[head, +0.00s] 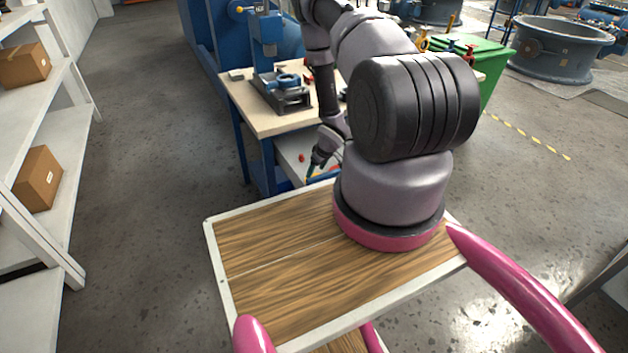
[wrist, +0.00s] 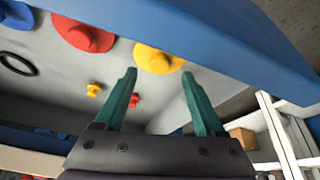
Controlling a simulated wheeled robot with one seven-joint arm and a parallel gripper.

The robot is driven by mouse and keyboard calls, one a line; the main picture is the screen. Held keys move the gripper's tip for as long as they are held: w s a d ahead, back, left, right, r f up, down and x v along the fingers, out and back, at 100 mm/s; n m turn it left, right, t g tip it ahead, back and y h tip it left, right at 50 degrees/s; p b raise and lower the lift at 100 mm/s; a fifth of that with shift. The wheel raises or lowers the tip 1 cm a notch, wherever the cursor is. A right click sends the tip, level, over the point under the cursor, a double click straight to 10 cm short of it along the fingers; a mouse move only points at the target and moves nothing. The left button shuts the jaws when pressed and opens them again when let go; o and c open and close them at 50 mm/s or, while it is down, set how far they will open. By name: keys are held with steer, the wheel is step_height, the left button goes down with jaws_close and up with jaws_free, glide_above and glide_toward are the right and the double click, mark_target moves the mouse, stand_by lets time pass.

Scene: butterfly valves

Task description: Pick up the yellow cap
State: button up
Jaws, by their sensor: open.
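In the wrist view, a large yellow cap (wrist: 157,60) with a wide rim lies on a grey surface (wrist: 55,75), close to a blue edge. It is in line with the gap between my fingertips, just beyond them. A smaller yellow piece (wrist: 93,90) lies on the same surface, left of my fingers. My gripper (wrist: 159,74) is open, with two green fingers apart and nothing between them. In the head view, my gripper (head: 316,164) reaches down to the grey shelf below the bench top. The arm hides part of that shelf.
A large red cap (wrist: 85,34), a blue cap (wrist: 16,15), a black ring (wrist: 18,65) and a small red piece (wrist: 133,100) lie nearby. A blue rail (wrist: 190,40) runs along the shelf. The workbench top (head: 265,120) carries a blue press (head: 270,60).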

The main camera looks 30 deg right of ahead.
mark_target(315, 174)
steer(key=shift+x, duration=1.55)
steer(key=shift+s, duration=0.1)
jaws_close()
step_height(315, 174, up, 13)
